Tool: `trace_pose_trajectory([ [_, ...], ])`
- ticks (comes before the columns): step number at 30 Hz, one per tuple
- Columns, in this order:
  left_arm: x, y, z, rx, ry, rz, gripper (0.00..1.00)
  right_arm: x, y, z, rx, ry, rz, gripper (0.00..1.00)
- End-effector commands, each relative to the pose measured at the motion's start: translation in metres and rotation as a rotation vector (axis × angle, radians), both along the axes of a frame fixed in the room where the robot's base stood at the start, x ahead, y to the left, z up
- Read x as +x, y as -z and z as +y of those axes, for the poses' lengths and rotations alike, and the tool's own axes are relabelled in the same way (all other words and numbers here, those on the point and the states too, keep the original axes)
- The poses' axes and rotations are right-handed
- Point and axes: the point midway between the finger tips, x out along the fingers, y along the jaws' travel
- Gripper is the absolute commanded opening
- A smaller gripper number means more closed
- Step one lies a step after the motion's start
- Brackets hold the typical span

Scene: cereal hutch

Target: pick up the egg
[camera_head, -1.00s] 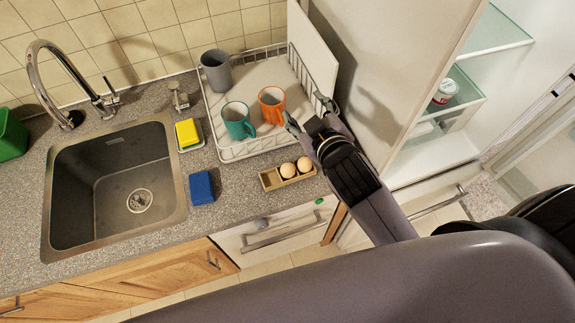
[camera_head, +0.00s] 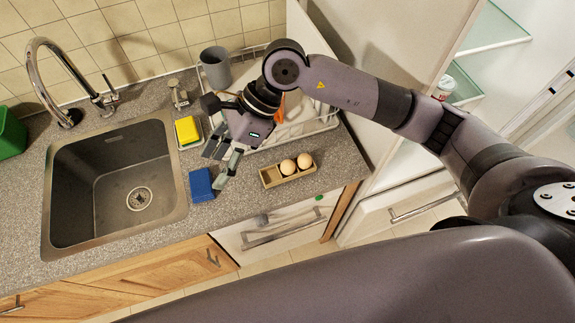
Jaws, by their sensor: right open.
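Two pale eggs sit in a small wooden egg tray (camera_head: 271,176) on the counter, in front of the dish rack. The left egg (camera_head: 287,167) and the right egg (camera_head: 304,161) fill the right part of the tray, and its left end is empty. My right gripper (camera_head: 217,167) is open and empty, fingers pointing down. It is above the counter near the blue sponge, to the left of the tray and apart from the eggs. My left gripper is not in view.
A blue sponge (camera_head: 201,185) and a yellow sponge (camera_head: 187,131) lie beside the sink (camera_head: 112,205). A grey cup (camera_head: 215,67) stands in the dish rack (camera_head: 318,126). The orange mug is mostly hidden by my arm. An open fridge (camera_head: 478,60) stands at right.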

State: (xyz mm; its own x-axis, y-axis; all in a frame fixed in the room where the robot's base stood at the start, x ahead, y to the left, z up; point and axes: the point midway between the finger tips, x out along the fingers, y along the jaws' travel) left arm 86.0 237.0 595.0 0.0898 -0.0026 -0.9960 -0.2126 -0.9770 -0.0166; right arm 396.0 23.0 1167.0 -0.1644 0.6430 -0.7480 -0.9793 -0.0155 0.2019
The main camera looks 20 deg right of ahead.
Motion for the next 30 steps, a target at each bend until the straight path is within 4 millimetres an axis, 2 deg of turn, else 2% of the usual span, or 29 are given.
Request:
trace_pose_trajectory([
  [1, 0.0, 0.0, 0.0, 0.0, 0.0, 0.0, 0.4, 0.017, 0.012, -0.03, -0.15, -0.017, -0.062, 0.56],
  [3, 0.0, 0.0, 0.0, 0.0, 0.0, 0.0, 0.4, 0.035, 0.023, -0.069, -0.334, -0.035, -0.118, 0.56],
  [6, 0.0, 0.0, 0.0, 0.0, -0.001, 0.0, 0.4, 0.054, 0.026, -0.115, -0.534, -0.041, -0.167, 0.56],
  [9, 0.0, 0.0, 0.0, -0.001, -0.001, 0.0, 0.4, 0.065, 0.024, -0.143, -0.654, -0.037, -0.188, 0.56],
  [11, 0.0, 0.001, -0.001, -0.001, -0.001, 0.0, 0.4, 0.067, 0.025, -0.152, -0.69, -0.036, -0.192, 0.56],
  [14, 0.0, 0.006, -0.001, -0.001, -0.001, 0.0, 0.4, 0.068, 0.036, -0.156, -0.707, -0.036, -0.192, 0.56],
  [24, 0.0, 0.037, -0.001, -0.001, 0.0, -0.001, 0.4, 0.067, 0.111, -0.155, -0.702, -0.037, -0.19, 0.56],
  [30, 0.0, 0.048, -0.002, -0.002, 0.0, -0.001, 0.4, 0.067, 0.14, -0.154, -0.7, -0.036, -0.191, 0.56],
])
